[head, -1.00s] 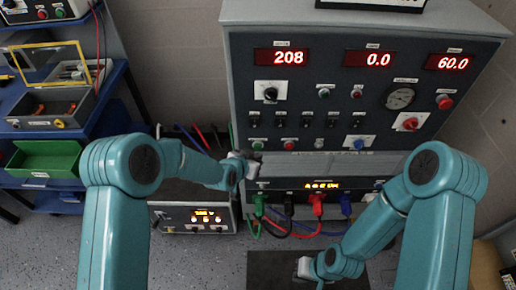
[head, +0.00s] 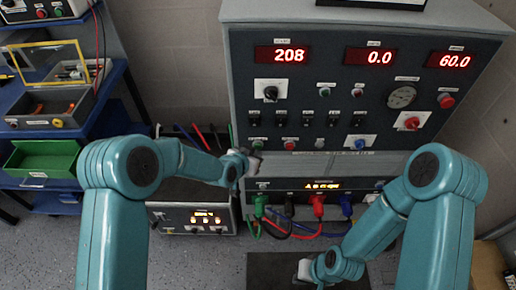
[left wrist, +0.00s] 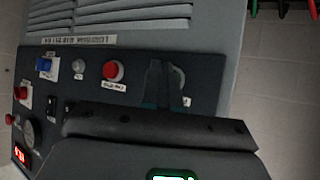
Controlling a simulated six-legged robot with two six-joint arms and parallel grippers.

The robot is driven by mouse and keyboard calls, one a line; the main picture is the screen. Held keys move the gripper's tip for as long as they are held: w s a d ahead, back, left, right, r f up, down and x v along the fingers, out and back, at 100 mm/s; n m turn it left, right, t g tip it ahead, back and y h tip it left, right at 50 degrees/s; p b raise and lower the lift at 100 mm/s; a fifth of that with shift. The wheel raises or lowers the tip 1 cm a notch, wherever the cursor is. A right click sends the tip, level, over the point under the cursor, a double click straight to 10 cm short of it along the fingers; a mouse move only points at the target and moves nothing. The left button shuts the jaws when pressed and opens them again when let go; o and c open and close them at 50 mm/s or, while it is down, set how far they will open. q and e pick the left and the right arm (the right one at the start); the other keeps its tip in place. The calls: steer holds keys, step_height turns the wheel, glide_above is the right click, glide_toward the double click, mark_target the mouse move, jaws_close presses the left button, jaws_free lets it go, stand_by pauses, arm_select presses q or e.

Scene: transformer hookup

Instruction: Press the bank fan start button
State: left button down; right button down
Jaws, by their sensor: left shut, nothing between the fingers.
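My left gripper (head: 254,161) is shut and empty at the lower left of the grey control cabinet's front panel (head: 310,117). In the left wrist view its dark fingers (left wrist: 164,84) are close in front of the panel, beside a red button (left wrist: 113,71). That red button is at the panel's lower left in the head view (head: 289,145). Contact cannot be told. Labels are too small to read. My right gripper (head: 304,269) is low, near the dark floor mat; its fingers are unclear.
Red displays (head: 281,55), knobs, switches and a round gauge (head: 401,96) fill the panel. Coloured plugs and cables (head: 318,207) hang below. A small instrument box (head: 190,217) stands below my left forearm. A blue shelf with a green bin (head: 44,158) is at left.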

arm_select(q)
steer(key=shift+w+b, duration=0.45)
stand_by(0.3)
steer(key=shift+s, duration=0.9)
steer(key=s+b, duration=0.1)
steer(key=s, duration=0.5)
stand_by(0.7)
